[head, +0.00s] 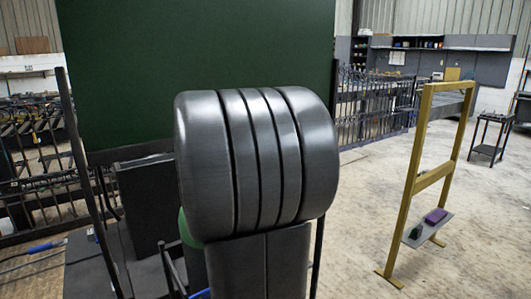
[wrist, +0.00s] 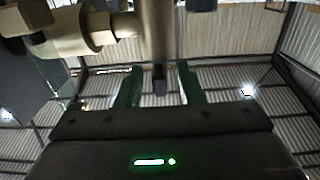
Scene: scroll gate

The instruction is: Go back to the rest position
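In the wrist view my gripper (wrist: 159,84) shows two green fingers standing apart with nothing held between them. Behind the gap is a pale beige post with a dark end, which may be part of my own arm. The wrist camera looks up toward the roof. In the head view my gripper cannot be made out. A large grey grooved cylinder on a dark upright fills the middle and appears to be my own arm, hiding what is behind it.
A dark green panel (head: 200,70) and black railings (head: 372,108) stand behind.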

